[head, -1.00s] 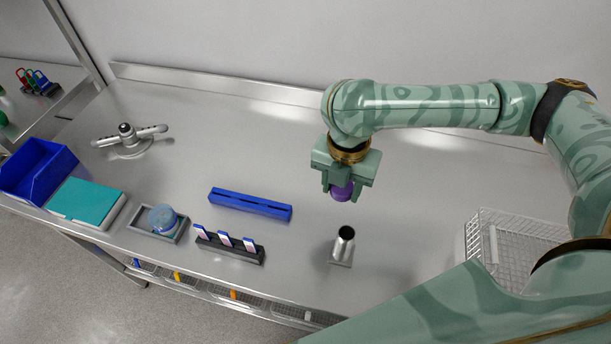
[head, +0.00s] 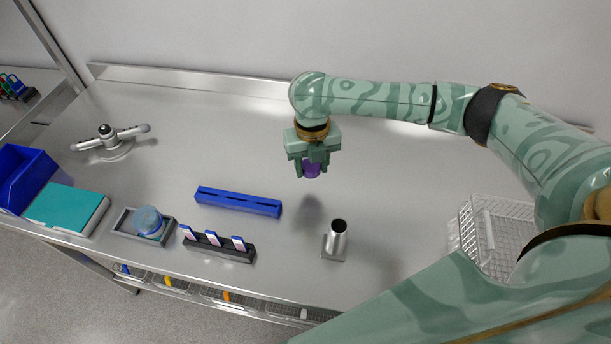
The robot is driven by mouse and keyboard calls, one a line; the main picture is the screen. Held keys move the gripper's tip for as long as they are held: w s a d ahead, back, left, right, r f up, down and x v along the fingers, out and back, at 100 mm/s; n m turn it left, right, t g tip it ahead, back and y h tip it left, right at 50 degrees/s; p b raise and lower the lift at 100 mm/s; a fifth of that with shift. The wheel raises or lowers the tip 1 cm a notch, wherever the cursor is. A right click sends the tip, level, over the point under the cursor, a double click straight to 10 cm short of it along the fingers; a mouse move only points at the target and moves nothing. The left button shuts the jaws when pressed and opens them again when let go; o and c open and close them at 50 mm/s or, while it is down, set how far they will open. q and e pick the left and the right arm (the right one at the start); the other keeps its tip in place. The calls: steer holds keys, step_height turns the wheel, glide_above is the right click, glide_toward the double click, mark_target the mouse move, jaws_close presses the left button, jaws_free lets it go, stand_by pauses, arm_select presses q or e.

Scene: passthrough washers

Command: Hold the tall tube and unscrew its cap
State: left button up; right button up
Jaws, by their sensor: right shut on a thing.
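The tall tube (head: 336,240) is a silver metal cylinder standing upright on a small square base, right of the middle of the counter. Its top shows a dark open mouth with no cap on it. My right gripper (head: 311,172) is shut on a purple cap (head: 312,170), held in the air above the counter, behind and left of the tube and apart from it. The fingers hide part of the cap. My left gripper is not in view.
A blue slotted bar (head: 238,202) lies left of the tube. A dark rack (head: 220,250) with upright slips, a grey tray (head: 128,228) with a round blue-lidded container, a teal-topped box (head: 66,208) and a blue bin (head: 22,180) stand farther left. A wire basket (head: 495,235) is at right.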

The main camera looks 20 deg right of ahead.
mark_target(307, 159)
steer(key=w+f+b, duration=0.1)
steer(key=w+f, duration=0.1)
steer(key=f, duration=0.1)
steer(key=shift+w+f, duration=0.1)
steer(key=shift+w, duration=0.25)
step_height(307, 159, down, 4)
steer(key=shift+w+d+r+b, duration=0.1)
steer(key=shift+w+r+b, duration=0.1)
steer(key=shift+b, duration=0.6)
steer(key=shift+r, duration=0.1)
steer(key=shift+s, duration=0.1)
steer(key=o, duration=1.1)
